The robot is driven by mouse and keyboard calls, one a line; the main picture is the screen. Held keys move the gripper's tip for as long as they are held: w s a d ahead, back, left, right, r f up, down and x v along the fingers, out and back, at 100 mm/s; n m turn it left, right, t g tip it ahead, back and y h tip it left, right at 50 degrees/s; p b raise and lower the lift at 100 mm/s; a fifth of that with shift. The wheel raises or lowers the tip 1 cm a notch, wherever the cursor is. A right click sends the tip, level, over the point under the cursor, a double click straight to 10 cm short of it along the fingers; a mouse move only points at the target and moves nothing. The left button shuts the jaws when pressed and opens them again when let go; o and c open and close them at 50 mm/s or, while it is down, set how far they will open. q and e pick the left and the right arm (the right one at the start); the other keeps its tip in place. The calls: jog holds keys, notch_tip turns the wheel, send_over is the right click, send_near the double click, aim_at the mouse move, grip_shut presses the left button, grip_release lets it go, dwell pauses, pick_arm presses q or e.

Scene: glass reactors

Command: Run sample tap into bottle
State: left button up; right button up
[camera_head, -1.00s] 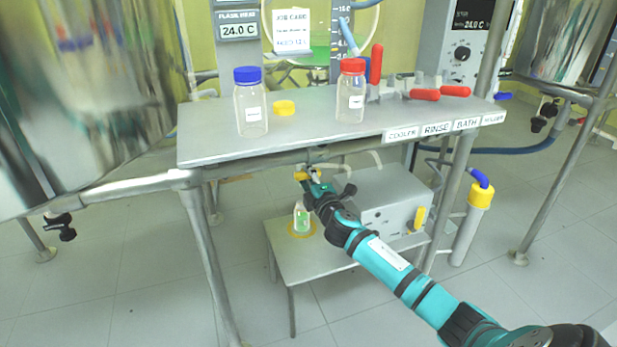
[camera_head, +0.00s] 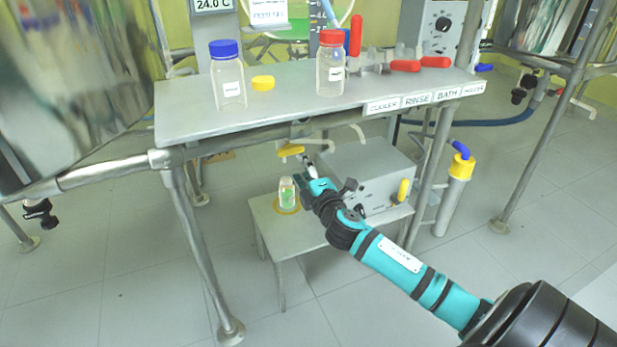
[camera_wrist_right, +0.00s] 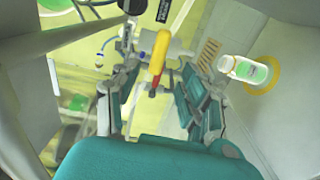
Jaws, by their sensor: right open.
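The sample tap's yellow handle (camera_head: 290,150) hangs under the front edge of the upper shelf. It also shows in the right wrist view (camera_wrist_right: 159,50), ahead of and between the fingers. A small clear bottle (camera_head: 287,194) with a green area on it stands upright on a yellow ring (camera_head: 287,206) below the tap. The bottle (camera_wrist_right: 245,69) is right of the fingers in the wrist view. My right gripper (camera_head: 306,166) is open and empty, just below and right of the handle; in the wrist view its fingers (camera_wrist_right: 158,98) are spread apart. My left gripper is out of view.
A blue-capped bottle (camera_head: 228,78), a yellow cap (camera_head: 263,83) and a red-capped bottle (camera_head: 330,65) stand on the upper shelf (camera_head: 190,112). A grey box (camera_head: 372,170) is behind my right gripper. A metal leg (camera_head: 196,240) stands to the left.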

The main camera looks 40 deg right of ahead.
jog(key=v, duration=0.3)
jog(key=shift+s, duration=0.3)
jog(key=shift+a, duration=0.1)
